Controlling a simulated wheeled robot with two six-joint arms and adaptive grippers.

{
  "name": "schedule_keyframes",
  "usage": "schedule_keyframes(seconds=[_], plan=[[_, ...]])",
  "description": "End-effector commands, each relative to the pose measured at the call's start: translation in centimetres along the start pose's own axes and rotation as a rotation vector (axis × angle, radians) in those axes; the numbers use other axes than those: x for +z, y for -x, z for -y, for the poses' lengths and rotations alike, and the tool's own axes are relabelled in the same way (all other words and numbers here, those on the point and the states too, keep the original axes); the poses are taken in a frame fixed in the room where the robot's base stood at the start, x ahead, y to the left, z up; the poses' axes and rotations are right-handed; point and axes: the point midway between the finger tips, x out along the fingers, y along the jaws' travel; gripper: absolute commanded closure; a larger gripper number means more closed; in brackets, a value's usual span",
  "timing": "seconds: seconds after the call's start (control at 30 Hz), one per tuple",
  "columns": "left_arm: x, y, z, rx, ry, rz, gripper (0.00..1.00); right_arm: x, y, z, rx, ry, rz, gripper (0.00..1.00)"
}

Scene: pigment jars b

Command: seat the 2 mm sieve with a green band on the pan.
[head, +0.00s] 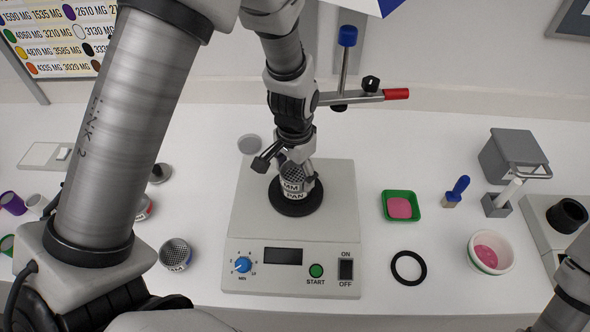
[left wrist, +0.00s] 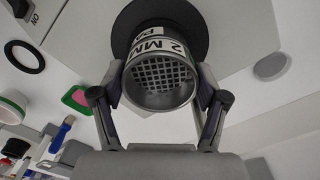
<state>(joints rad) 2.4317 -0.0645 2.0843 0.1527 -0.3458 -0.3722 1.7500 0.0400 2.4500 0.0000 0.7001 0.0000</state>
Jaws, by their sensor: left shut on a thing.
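The 2 mm sieve (head: 291,184) is a small grey metal cup with a mesh floor and a white "MM" label. My left gripper (head: 288,173) is shut on it, with one finger on each side. The sieve also shows in the left wrist view (left wrist: 160,72), its open top facing the camera. The pan (head: 294,196) is directly beneath it on the shaker's round black plate (head: 294,209). The two labels lie close together and the cups look in line; I cannot tell whether the rims are fully nested. No green band shows on the sieve.
The shaker (head: 245,215) has its dial and buttons at the front. A clamp stand with a red-ended rod (head: 396,94) rises behind it. Another sieve (head: 175,254) stands to the left. A black ring (head: 408,268), green tray (head: 388,206) and white bowl (head: 491,252) are on the right.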

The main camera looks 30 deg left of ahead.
Motion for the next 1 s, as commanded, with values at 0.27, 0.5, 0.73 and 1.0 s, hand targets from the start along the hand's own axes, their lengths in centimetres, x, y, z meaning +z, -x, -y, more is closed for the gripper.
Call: schedule_keyframes(seconds=[0.27,0.5,0.73,1.0], plan=[[0.0,0.0,0.0,0.0,0.0,0.0,0.0,0.0,0.0,0.0,0.0,0.0,0.0,0.6],[0.0,0.4,0.0,0.0,0.0,-0.002,0.0,0.0,0.0,0.0,0.0,0.0,0.0,0.6],[-0.2,5.1,0.0,-0.002,-0.001,-0.007,0.0,0.0,0.0,0.0,0.0,0.0,0.0,0.6],[-0.1,11.1,0.0,-0.001,-0.001,-0.004,0.0,0.0,0.0,0.0,0.0,0.0,0.0,0.6]])
